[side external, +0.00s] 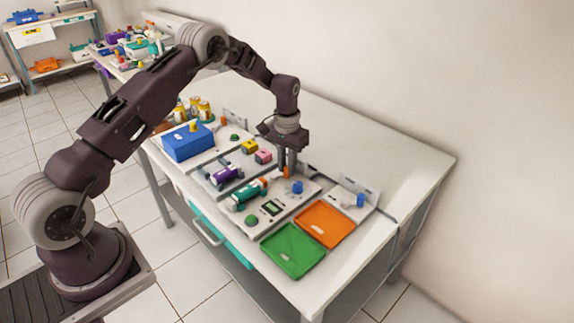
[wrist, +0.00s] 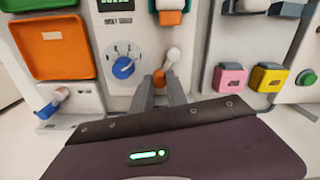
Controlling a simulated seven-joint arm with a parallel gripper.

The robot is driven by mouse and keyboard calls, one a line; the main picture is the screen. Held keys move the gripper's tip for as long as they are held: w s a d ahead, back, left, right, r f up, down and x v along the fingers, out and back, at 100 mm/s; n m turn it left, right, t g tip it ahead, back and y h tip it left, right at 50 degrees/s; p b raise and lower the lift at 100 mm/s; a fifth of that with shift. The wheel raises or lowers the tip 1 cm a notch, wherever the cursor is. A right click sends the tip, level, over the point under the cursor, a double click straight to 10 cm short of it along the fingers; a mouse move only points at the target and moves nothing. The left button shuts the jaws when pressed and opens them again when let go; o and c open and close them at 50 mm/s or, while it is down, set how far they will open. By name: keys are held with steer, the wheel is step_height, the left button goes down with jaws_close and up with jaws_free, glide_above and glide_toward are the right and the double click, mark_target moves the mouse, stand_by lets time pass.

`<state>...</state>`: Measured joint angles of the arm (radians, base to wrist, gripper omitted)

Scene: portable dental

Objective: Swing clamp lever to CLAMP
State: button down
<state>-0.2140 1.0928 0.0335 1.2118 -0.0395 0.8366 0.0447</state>
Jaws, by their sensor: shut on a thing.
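A small orange lever part (wrist: 159,77) sits between my fingertips in the wrist view, with a rounded white piece (wrist: 173,54) just beyond it; I take this to be the clamp lever. My gripper (wrist: 160,88) is shut on it, at the edge of the light grey device panel. In the side external view my gripper (side external: 288,170) points down at the back of this panel, and a bit of orange (side external: 285,173) shows at its fingertips. The fingers hide part of the lever, and no CLAMP marking is readable.
A blue dial (wrist: 123,67) is close beside my fingers; it also shows in the side view (side external: 297,187). Orange (side external: 324,223) and green (side external: 293,250) trays lie to the right. The table's back right is clear.

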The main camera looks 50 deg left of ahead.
steer(key=c, duration=1.3)
jaws_free()
step_height(320, 180, up, 7)
steer(key=shift+r, duration=0.1)
